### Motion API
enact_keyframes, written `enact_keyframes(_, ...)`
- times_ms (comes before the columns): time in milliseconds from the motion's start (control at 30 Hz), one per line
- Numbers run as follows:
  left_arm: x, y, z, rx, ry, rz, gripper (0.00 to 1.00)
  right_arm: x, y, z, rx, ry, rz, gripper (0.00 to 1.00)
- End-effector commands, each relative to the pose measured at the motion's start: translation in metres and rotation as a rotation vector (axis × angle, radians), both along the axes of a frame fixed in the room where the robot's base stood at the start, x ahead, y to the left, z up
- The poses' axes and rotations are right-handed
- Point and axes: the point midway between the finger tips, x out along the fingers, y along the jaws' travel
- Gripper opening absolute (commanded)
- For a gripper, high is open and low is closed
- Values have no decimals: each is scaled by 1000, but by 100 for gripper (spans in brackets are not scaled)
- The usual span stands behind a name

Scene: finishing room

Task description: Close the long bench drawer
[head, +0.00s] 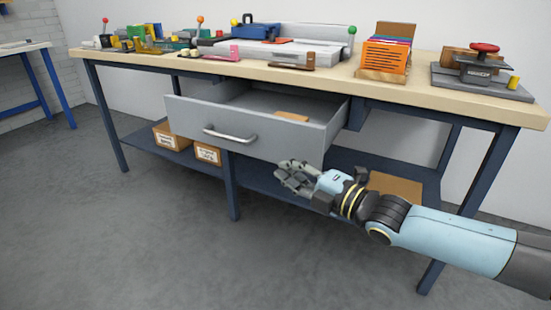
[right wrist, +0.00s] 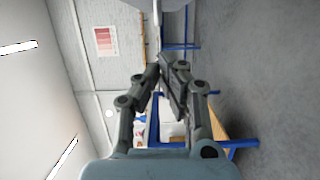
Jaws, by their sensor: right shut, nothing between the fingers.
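The long grey bench drawer (head: 250,125) stands pulled out below the bench top in the head view. Its front carries a silver bar handle (head: 230,135), and a small tan piece (head: 292,117) lies inside. My right gripper (head: 283,174) is in front of the bench, below the drawer's right part and to the right of the handle. It is shut with nothing between its fingers, and it looks apart from the drawer front. In the right wrist view its fingers (right wrist: 167,68) come together. My left gripper is not in view.
The wooden bench top (head: 330,75) carries a guillotine-like grey board, a card rack (head: 385,56) and a press (head: 482,65). Cardboard boxes (head: 172,136) sit on the blue lower shelf. A blue leg (head: 231,185) stands under the drawer. Grey floor (head: 120,240) in front is clear.

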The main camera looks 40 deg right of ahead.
Motion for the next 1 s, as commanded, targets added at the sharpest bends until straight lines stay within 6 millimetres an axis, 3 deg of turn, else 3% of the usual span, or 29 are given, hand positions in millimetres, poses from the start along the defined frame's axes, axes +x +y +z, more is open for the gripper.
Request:
enact_keyframes(67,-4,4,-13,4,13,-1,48,18,2,-5,0,-2,-1,0)
enact_keyframes(167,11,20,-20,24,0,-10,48,40,6,-7,-1,0,-1,0)
enact_keyframes(333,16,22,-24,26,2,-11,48,68,7,-4,0,1,-3,0)
enact_keyframes(600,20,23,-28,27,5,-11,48,78,-24,-3,-2,4,-1,0)
enact_keyframes(1000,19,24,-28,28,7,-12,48,79,-28,-1,2,2,-1,0)
